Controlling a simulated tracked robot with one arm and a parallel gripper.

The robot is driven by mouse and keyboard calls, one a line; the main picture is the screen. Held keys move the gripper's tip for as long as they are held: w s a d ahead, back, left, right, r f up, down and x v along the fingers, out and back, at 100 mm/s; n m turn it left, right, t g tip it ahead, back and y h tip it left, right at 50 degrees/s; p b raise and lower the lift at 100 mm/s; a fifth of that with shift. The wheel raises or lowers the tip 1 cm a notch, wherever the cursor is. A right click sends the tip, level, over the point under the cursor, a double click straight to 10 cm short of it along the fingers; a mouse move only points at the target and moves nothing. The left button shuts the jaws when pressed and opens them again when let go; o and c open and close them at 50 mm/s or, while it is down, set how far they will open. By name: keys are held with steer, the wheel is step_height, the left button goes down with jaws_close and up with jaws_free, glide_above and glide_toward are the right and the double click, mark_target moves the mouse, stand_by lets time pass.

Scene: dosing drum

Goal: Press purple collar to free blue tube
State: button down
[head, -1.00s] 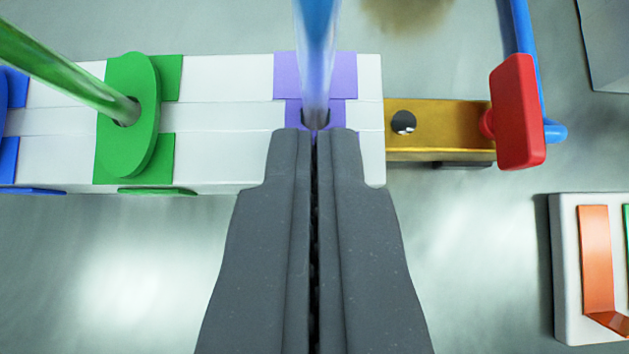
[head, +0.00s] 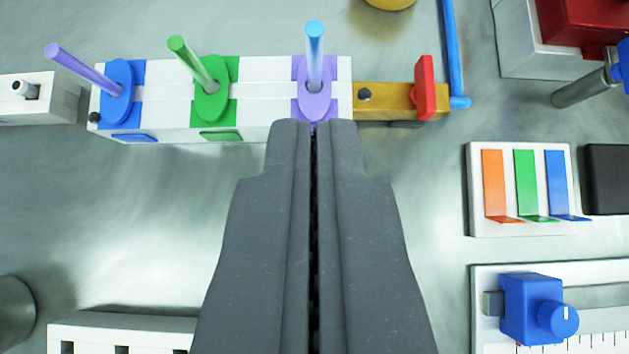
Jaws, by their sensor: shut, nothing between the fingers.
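The purple collar (head: 314,100) sits at the right end of a white block (head: 270,80). The blue tube (head: 315,55) stands upright in the collar, its lower end inside the collar's hole. My gripper (head: 313,126) is shut and empty. Its tips appear just in front of the collar in the picture and cover its lower edge. I cannot tell whether they touch it.
On the block are a green collar (head: 212,100) with a green tube and a blue collar (head: 119,95) with a purple tube. A red handle (head: 424,87) on a brass piece (head: 388,102) is at right. A coloured-tab panel (head: 520,228) lies further right. Bare surface lies left of my gripper.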

steer(key=shift+v, duration=2.3)
step_height(320, 180, up, 25)
steer(key=t+b, duration=0.2)
steer(key=t, duration=0.1)
steer(key=s+r+t+b, duration=0.1)
steer(key=s+r, duration=0.7)
steer(key=r, duration=0.4)
steer(key=s+r+t+b, duration=0.1)
steer(key=s+r+t, duration=0.1)
steer(key=s+r, duration=0.6)
step_height(320, 180, up, 5)
steer(key=shift+s+a+f, duration=0.1)
steer(key=shift+s+a, duration=0.1)
steer(key=shift+s, duration=0.05)
